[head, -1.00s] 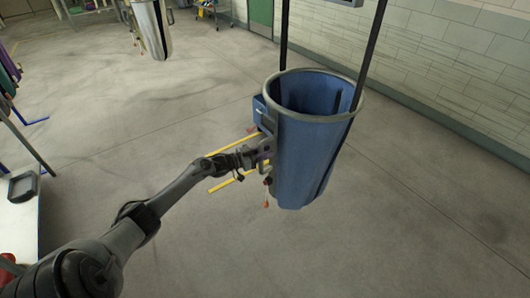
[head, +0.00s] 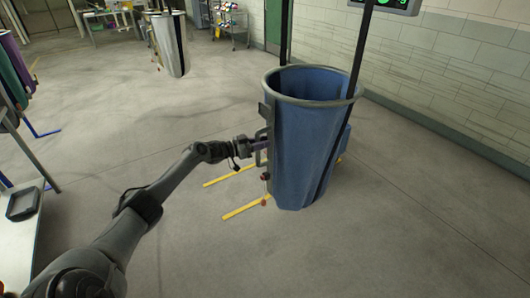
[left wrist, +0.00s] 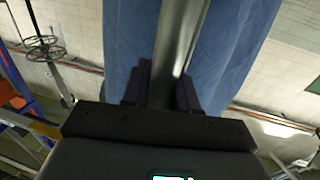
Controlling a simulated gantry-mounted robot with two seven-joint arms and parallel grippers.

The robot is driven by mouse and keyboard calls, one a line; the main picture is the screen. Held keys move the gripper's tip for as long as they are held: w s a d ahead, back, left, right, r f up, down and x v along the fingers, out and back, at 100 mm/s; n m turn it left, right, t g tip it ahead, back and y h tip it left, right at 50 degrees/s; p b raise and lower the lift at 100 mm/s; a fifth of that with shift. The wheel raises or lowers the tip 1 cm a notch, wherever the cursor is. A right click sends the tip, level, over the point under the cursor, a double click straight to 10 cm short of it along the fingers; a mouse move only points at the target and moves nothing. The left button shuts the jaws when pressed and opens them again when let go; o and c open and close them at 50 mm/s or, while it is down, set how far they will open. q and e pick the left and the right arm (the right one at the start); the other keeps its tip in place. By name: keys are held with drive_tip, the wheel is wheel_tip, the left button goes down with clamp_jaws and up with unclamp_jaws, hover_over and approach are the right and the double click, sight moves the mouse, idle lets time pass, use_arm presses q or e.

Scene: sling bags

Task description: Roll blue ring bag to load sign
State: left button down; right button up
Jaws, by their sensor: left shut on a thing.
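The blue ring bag (head: 305,150), a tall blue sling with a grey ring rim, hangs upright by dark straps in the middle of the head view. A metal bar handle (head: 267,120) stands on its left side. My left gripper (head: 260,147) is at that handle. In the left wrist view my left gripper (left wrist: 163,88) is shut on a grey bar (left wrist: 182,35), with the blue fabric (left wrist: 235,50) just behind. A sign with green lit marks (head: 388,4) is at the top right, partly cut off. My right gripper is not in view.
Yellow floor lines (head: 246,207) run beneath the bag. A white table with a dark tray (head: 23,203) is at the left edge. Another, pale bag (head: 168,45) hangs farther back. A tiled wall (head: 460,75) stands behind at right. Open floor surrounds the bag.

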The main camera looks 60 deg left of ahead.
use_arm(q)
drive_tip(key=shift+a+f, duration=0.1)
drive_tip(key=shift+a, duration=0.15)
drive_tip(key=c, duration=1)
unclamp_jaws()
drive_tip(key=shift+o, duration=0.2)
drive_tip(key=shift+s, duration=0.1)
drive_tip(key=s+a+p, duration=0.2)
drive_tip(key=s, duration=0.8)
drive_tip(key=shift+s+p, duration=0.2)
drive_tip(key=shift+p, duration=0.1)
